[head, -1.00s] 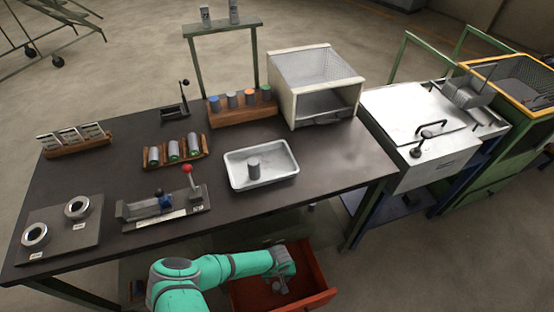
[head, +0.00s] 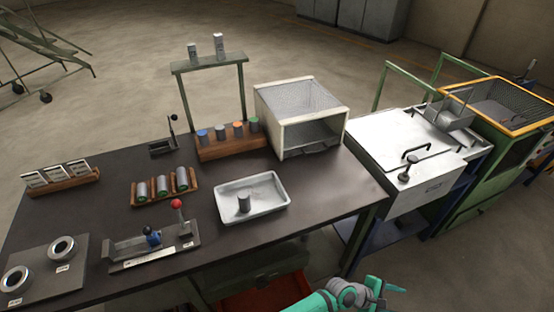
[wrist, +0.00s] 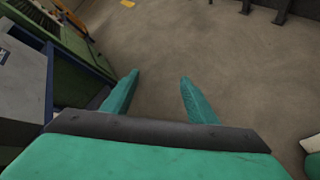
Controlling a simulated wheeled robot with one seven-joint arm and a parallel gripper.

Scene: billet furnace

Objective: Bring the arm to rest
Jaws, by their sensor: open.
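My gripper (head: 386,288) shows at the bottom of the head view, past the right front corner of the dark workbench (head: 330,205). It is green, open and apart from the bench. In the wrist view the two green fingers of my gripper (wrist: 160,77) stand spread, with only bare floor (wrist: 165,45) between and beyond them. Nothing is held. Most of my arm is cut off by the lower edge of the head view.
A red drawer (head: 243,302) is partly visible under the bench front. Right of the bench stands a metal-topped unit (head: 392,150), with a green frame unit (head: 510,165) beyond. Floor at lower right is clear.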

